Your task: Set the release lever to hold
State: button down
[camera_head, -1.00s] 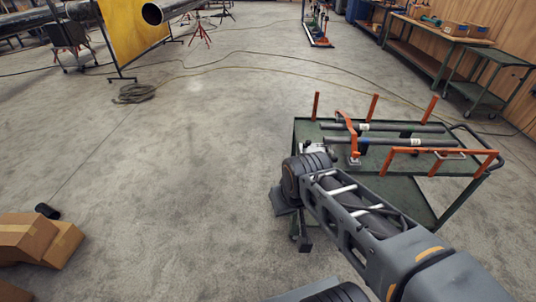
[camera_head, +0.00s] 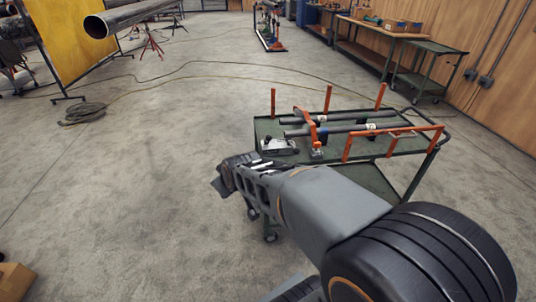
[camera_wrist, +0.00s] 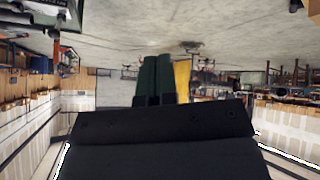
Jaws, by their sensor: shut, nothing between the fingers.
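A green cart (camera_head: 375,179) stands right of centre in the head view. An orange bent arm with a pivoting base (camera_head: 312,131) stands upright across the dark pipes (camera_head: 350,130) on its top; I cannot tell for sure whether it is the release lever. A small grey metal fixture (camera_head: 280,146) sits at the cart's near left corner. My gripper shows in the wrist view, its two dark green fingers (camera_wrist: 157,60) shut together and empty. In the head view my arm's end is just in front of the cart's left corner; the fingertips cannot be made out.
Orange posts (camera_head: 328,98) and an orange rail (camera_head: 395,142) rise from the cart's edges. A large pipe (camera_head: 125,18) and a yellow panel (camera_head: 62,38) are at the far left. A hose coil (camera_head: 84,113) lies on the floor. The floor left of the cart is clear.

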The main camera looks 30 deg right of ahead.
aim_at(269, 140)
jog(key=w+d+f+n+t+h+b, duration=0.45)
jog(key=w+d+f+t+b, duration=0.35)
jog(key=w+d+f, duration=0.4)
jog(key=s+d+f+n+t+h+b, duration=0.1)
jog(key=d+f+n+t+h+b, duration=0.1)
jog(key=d+f+h+b, duration=0.5)
jog(key=shift+d+t+h, duration=0.4)
jog(key=shift+d+h, duration=0.35)
jog(key=shift+h, duration=0.1)
jog(key=shift+w+n, duration=0.1)
jog(key=shift+n, duration=0.15)
jog(key=x, duration=1.4)
